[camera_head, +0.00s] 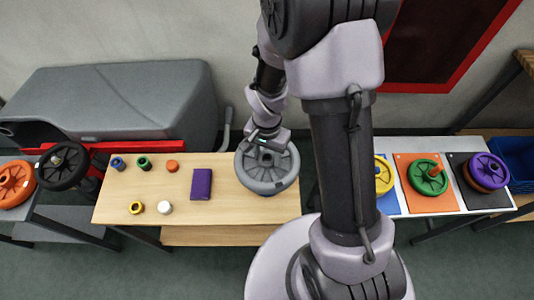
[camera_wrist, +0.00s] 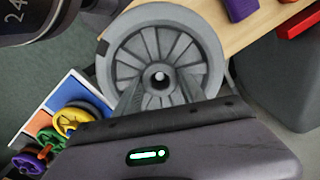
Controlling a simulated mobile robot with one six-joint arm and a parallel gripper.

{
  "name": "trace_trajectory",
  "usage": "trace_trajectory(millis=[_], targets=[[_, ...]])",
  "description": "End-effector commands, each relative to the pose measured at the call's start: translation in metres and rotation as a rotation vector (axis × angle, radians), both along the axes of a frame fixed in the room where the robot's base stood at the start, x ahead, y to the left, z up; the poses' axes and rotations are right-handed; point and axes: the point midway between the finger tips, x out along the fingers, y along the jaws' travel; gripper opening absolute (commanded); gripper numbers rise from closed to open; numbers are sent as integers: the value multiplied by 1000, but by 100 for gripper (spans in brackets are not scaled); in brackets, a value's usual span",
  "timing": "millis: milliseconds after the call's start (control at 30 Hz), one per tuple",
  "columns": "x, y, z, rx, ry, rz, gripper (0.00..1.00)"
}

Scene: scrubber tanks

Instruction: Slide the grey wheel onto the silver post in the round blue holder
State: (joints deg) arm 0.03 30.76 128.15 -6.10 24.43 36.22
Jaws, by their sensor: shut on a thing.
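The grey wheel (camera_head: 263,183), a broad spoked disc, is at the right end of the wooden table; it fills the middle of the wrist view (camera_wrist: 118,60). My gripper (camera_head: 266,146) is above it, fingers pointing down, shut on its hub. In the wrist view my gripper (camera_wrist: 160,77) has one finger on each side of the hub. A small round silver tip (camera_wrist: 161,77) shows in the hub's centre; it looks like the post's end. I cannot tell how high the wheel sits.
A purple block (camera_head: 202,184) lies left of the wheel. Small blue (camera_head: 118,163), green (camera_head: 144,163), orange (camera_head: 172,166), yellow (camera_head: 136,207) and white (camera_head: 165,207) pieces stand further left. Yellow (camera_head: 383,175), green (camera_head: 424,172) and purple (camera_head: 488,169) wheels are on the right-hand table.

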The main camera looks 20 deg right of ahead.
Motion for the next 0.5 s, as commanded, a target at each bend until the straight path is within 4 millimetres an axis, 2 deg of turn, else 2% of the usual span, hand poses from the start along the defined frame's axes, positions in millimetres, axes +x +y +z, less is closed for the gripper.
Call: trace_trajectory(millis=[500], targets=[[0, 0, -5, 0, -1, 0, 0]])
